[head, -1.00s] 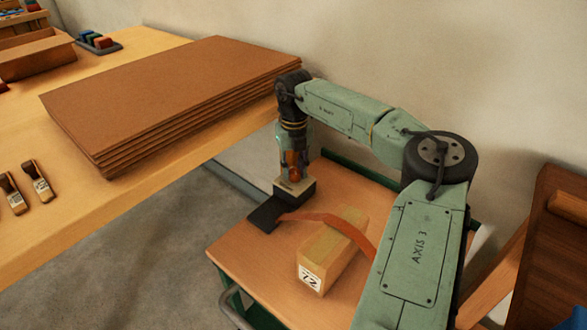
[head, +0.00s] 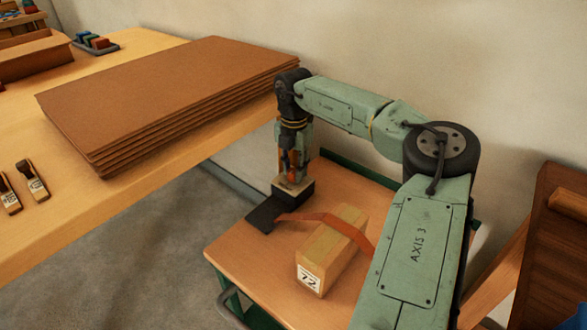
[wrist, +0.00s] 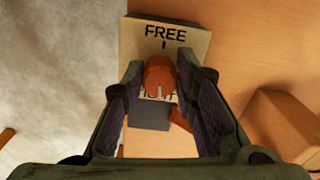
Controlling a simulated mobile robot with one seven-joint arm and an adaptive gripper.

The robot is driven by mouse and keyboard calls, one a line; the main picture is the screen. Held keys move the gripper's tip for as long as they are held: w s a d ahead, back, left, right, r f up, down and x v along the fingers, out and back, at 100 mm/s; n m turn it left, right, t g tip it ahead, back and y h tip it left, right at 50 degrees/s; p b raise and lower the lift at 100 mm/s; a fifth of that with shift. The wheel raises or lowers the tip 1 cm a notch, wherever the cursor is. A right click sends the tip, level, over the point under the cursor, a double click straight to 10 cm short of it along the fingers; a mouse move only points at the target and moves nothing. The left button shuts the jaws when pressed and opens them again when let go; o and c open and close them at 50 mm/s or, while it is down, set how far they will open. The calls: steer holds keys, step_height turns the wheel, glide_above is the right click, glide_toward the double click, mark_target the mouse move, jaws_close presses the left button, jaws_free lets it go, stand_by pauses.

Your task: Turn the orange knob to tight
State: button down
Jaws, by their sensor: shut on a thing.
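The orange knob (wrist: 160,73) sits on a pale plate (wrist: 188,40) and is gripped between the two dark finger pads of my gripper (wrist: 160,82) in the wrist view. The plate reads FREE at its far edge, with a short dark mark under the word. A second word on the near side is mostly hidden by the knob. Pale marks show on the knob's near side. In the head view, my gripper (head: 291,166) points down over the dark block (head: 300,193) that carries the plate, with the knob mostly hidden between the fingers.
A reddish strap (head: 330,218) runs from the dark base over a wooden block (head: 331,258) labelled 72 on the small wooden-topped table (head: 235,262). A stack of brown boards (head: 170,90) lies on the bench at left, close to my wrist. The wall is behind.

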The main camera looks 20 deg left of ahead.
mark_target(294, 170)
steer(key=shift+m, duration=0.7)
steer(key=c, duration=1.3)
jaws_free()
steer(key=shift+r, duration=0.15)
step_height(294, 170, up, 12)
steer(key=shift+f, duration=0.15)
